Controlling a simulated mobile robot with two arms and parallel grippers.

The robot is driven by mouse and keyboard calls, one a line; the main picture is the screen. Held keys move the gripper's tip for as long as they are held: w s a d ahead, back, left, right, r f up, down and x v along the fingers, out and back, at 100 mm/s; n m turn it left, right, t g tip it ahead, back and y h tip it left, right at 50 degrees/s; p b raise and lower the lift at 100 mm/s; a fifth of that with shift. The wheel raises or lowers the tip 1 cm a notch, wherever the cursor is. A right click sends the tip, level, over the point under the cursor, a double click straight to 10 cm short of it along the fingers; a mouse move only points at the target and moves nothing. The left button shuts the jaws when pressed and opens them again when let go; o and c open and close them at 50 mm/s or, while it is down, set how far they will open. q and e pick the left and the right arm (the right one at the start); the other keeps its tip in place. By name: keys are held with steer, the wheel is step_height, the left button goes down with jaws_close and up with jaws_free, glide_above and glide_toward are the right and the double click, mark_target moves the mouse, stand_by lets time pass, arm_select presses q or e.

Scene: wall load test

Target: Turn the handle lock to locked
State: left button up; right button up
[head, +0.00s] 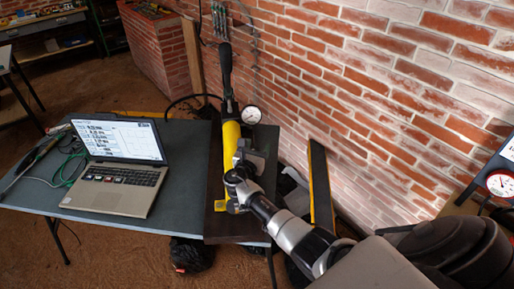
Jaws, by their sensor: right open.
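A yellow hand pump (230,143) with a long black handle (226,66) lies on a dark board (218,228) at the right end of the table. A round white gauge (251,115) sits beside the pump. My right gripper (243,163) is open at the near part of the pump, its arm coming in from the lower right. The gripper covers that part of the pump, and I cannot tell whether it touches it. I cannot make out the handle lock or its position. My left gripper is not in view.
An open laptop (118,165) stands on the grey table (180,195), with green cables to its left. A brick wall (350,90) runs close along the right. A yellow-edged dark panel (320,185) stands between table and wall. Another gauge (500,183) is at the far right.

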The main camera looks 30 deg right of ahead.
steer(key=shift+a, duration=0.1)
steer(key=b+v, duration=0.1)
steer(key=v, duration=0.9)
steer(key=shift+s+a+b, duration=0.25)
steer(key=shift+b, duration=0.1)
